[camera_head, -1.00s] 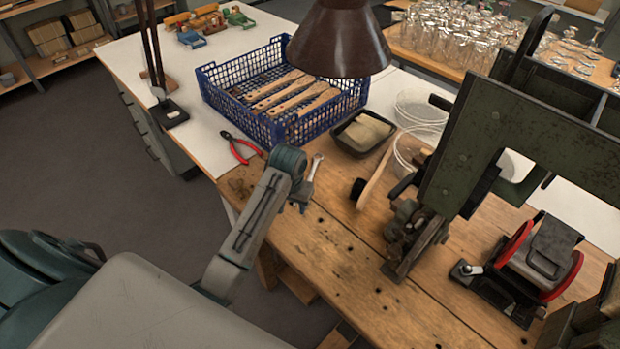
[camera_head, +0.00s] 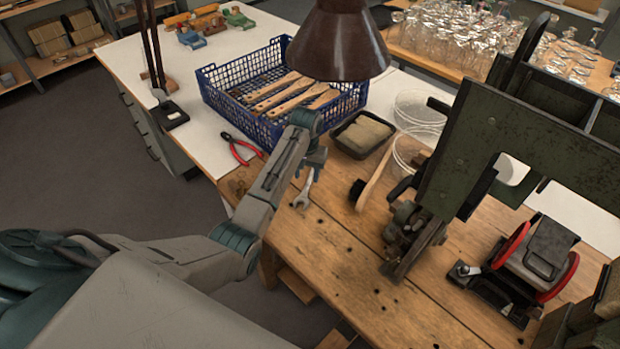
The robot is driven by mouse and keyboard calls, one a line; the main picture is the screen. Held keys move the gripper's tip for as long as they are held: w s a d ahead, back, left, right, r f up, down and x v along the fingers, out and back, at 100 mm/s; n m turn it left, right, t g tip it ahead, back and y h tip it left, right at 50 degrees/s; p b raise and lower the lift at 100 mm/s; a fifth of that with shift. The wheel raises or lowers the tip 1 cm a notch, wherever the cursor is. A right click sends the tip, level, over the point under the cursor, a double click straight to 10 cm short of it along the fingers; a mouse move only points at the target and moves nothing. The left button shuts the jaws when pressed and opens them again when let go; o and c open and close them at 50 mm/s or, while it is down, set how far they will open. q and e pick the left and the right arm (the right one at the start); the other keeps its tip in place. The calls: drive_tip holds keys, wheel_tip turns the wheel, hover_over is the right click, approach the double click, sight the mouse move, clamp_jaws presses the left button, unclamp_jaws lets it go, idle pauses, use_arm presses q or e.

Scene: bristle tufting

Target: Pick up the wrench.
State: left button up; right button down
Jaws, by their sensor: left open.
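A grey metal wrench (camera_head: 303,192) lies on the wooden workbench near its back left corner. Its open-jawed end shows, and its far end is hidden behind my left gripper. My left gripper (camera_head: 314,162) is over the wrench's far end, seen partly from behind, with its jaws open. I cannot tell whether the fingers touch the wrench. My right gripper is not in view.
Red-handled pliers (camera_head: 240,150) lie left of the wrench. A blue crate (camera_head: 284,128) of wooden handles and a dark tray (camera_head: 362,134) stand behind. A brush (camera_head: 372,182) lies to the right, before a green machine (camera_head: 520,160). The bench front (camera_head: 335,265) is clear.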

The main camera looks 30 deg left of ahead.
sight(306, 187)
use_arm(q)
drive_tip(key=shift+s+f+p, duration=0.1)
drive_tip(key=shift+f+p, duration=0.65)
drive_tip(key=shift+f, duration=1.65)
clamp_jaws()
